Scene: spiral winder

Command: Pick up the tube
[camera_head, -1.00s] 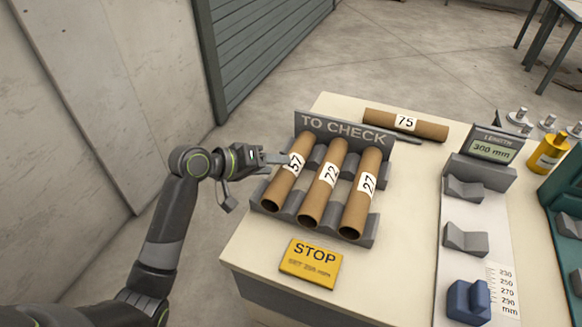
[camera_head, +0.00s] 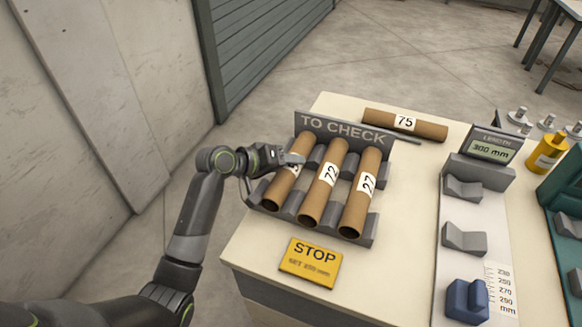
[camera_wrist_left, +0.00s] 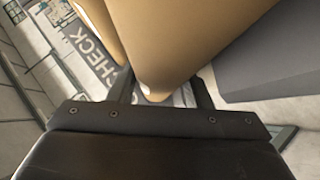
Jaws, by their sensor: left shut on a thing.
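Three brown cardboard tubes lie side by side in the grey "TO CHECK" rack (camera_head: 345,129). The left tube (camera_head: 278,190) carries a label that my gripper partly covers; the middle tube is 72 (camera_head: 323,187) and the right tube is 27 (camera_head: 361,198). My left gripper (camera_head: 293,159) is at the left tube, shut on its upper part. In the left wrist view a tube (camera_wrist_left: 185,45) fills the space between the fingers (camera_wrist_left: 160,92). The held tube still lies in the rack. My right gripper is not in view.
Tube 75 (camera_head: 405,124) lies behind the rack. A yellow STOP plate (camera_head: 310,263) lies in front. To the right are a length gauge (camera_head: 490,146) reading 300 mm, grey cradles (camera_head: 464,238), a blue stop block (camera_head: 467,302) and a yellow bottle (camera_head: 547,152).

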